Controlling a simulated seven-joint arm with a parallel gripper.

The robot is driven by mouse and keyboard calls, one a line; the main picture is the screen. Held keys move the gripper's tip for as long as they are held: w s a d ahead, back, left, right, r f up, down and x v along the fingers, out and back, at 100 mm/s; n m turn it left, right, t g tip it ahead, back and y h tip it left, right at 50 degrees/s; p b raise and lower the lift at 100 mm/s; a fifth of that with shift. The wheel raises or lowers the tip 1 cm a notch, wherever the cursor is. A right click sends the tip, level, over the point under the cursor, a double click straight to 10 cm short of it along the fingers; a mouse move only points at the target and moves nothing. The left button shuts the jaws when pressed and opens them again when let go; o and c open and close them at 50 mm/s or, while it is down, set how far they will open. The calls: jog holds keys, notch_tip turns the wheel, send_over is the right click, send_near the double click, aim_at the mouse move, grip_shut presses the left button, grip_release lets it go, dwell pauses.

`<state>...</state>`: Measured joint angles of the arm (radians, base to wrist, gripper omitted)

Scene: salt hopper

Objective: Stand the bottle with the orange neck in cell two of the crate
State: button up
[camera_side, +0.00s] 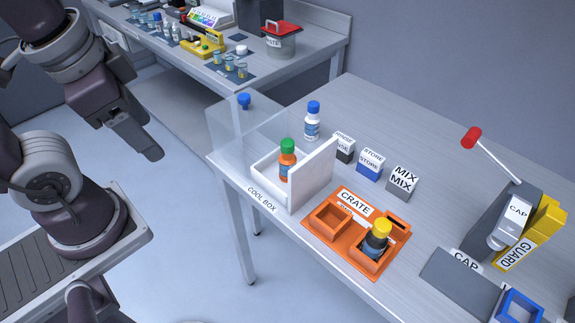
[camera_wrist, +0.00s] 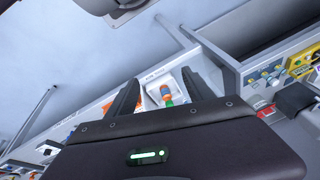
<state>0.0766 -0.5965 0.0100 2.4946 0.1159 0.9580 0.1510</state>
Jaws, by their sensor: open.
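The bottle with the green cap (camera_side: 287,163) shows orange below its cap and around a pale label. It stands upright inside the white cool box (camera_side: 262,192), and also shows between my fingers, farther off, in the wrist view (camera_wrist: 166,95). The orange crate (camera_side: 322,241) stands right of the cool box. A dark bottle with a yellow cap (camera_side: 376,241) stands in its front right cell. Its left cell looks empty; cell numbers are not readable. My gripper (camera_side: 148,150) is high, left of the table, apart from everything. In the wrist view my gripper (camera_wrist: 160,92) is open and empty.
A white upright panel (camera_side: 313,175) stands at the cool box's right side, and a clear screen (camera_side: 232,130) at its back left. A blue-capped bottle (camera_side: 312,122) and labelled blocks (camera_side: 369,165) stand behind. The capping device (camera_side: 510,215) is at right.

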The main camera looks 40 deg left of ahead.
notch_tip(320, 180, up, 3)
jog(key=w+d+n+t, duration=0.2)
jog(key=n, duration=0.1)
jog(key=m+g+h, duration=0.1)
jog(key=m+g, duration=0.4)
jog(key=m, duration=1.1)
send_over(288, 158)
jog(key=s+a, duration=0.1)
jog(key=a, duration=0.1)
notch_tip(288, 158, down, 14)
jog(key=shift+m, duration=0.9)
jog(key=f, duration=0.3)
jog(key=w+f, duration=0.1)
jog(key=f, duration=0.2)
jog(key=w+d+f, duration=0.1)
jog(key=f, duration=0.3)
jog(key=shift+r, duration=0.1)
grip_shut()
